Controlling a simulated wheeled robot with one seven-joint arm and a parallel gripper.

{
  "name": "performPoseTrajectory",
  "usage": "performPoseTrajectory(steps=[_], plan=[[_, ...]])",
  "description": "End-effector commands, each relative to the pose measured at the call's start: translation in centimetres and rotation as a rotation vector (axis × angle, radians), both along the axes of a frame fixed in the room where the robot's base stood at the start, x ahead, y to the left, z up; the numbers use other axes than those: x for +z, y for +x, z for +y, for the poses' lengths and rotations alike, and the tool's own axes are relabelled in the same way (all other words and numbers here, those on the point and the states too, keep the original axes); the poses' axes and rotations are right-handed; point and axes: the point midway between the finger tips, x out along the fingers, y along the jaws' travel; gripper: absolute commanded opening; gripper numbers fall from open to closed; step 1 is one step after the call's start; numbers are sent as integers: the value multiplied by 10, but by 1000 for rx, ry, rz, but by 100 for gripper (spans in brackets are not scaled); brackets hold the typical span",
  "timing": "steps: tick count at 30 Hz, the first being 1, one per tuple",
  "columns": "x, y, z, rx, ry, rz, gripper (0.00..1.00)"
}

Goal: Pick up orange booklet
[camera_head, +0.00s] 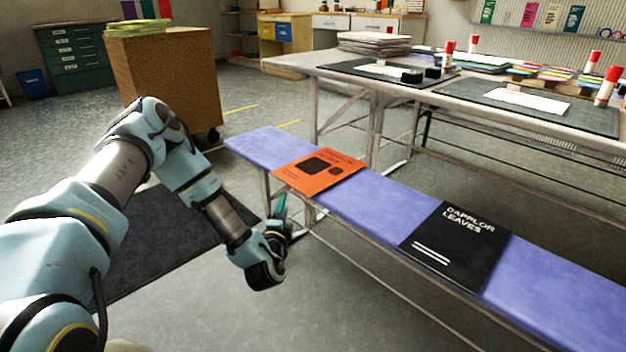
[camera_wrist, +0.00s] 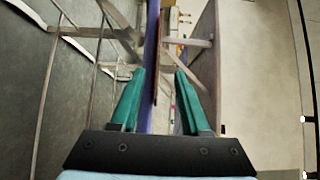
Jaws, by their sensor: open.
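The orange booklet (camera_head: 318,176) lies flat near the left end of a blue-topped bench (camera_head: 375,205), with dark print and black shapes on its cover. Its near left edge appears to reach the bench's front edge. My gripper (camera_head: 281,206) is beside the bench's front side, just below and left of the booklet, apart from it. In the wrist view my gripper (camera_wrist: 160,74) has its two green fingers spread with nothing gripped. The bench shows edge-on between them as a blue strip (camera_wrist: 151,50). A thin reddish edge lies along it, too narrow to identify surely.
A black booklet (camera_head: 456,245) lies farther right on the bench. Behind stands a long table (camera_head: 400,83) with dark mats, papers and glue sticks. A brown wheeled cabinet (camera_head: 165,75) stands at back left. Metal legs stand under the bench.

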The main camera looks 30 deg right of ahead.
Motion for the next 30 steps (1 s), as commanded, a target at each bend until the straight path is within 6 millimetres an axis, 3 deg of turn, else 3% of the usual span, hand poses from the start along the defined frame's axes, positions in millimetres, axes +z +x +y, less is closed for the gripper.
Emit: performPoseTrajectory(steps=[6, 13, 21, 30], plan=[[0, 28, -20, 2, -3, 0, 46], [-1, 42, -30, 2, -2, 3, 46], [-3, 72, -51, 2, -2, 3, 46], [-2, 79, -57, -1, 0, 2, 46]])
